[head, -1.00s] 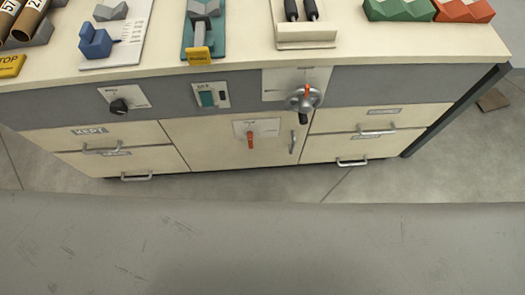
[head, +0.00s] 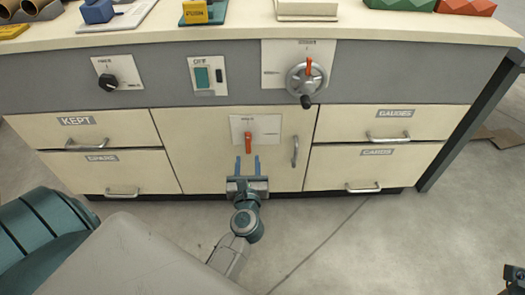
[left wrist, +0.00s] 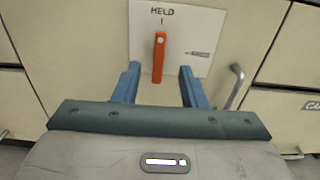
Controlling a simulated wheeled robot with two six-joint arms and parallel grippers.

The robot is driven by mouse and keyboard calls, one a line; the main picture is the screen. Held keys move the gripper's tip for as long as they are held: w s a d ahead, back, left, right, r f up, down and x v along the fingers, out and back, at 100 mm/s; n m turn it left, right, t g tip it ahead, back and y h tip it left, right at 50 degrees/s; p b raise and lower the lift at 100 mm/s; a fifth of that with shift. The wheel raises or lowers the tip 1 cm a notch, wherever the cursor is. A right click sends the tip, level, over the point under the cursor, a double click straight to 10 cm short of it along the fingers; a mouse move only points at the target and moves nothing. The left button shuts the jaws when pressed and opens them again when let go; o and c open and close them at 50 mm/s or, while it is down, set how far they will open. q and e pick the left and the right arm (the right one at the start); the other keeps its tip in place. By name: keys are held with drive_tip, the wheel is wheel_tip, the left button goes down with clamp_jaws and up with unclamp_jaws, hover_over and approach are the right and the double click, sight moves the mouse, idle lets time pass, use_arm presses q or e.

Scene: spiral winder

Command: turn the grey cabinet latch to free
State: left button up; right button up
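The cabinet latch is an orange-red lever (head: 249,139) on a white plate (head: 268,123) on the middle cabinet door. It also shows in the left wrist view (left wrist: 159,58), standing vertical under the word HELD and a short mark. A smaller label at the plate's right is too small to read. My left gripper (head: 247,166) is open in front of the door, just below the lever. In the left wrist view its two blue fingers (left wrist: 158,86) are apart, either side of the lever's lower end, with nothing held. I cannot tell whether they touch the plate.
A metal door handle (head: 295,151) stands right of the latch. Drawers with handles flank the door, such as the KEPT drawer (head: 82,128). Above are a black knob (head: 107,82), a green switch (head: 202,77) and a handwheel (head: 306,78). The floor (head: 340,235) in front is mostly clear.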

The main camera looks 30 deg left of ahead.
sight(248, 140)
use_arm(q)
drive_tip(key=x, duration=1)
drive_tip(key=shift+w+a, duration=0.15)
drive_tip(key=shift+w, duration=0.15)
clamp_jaws()
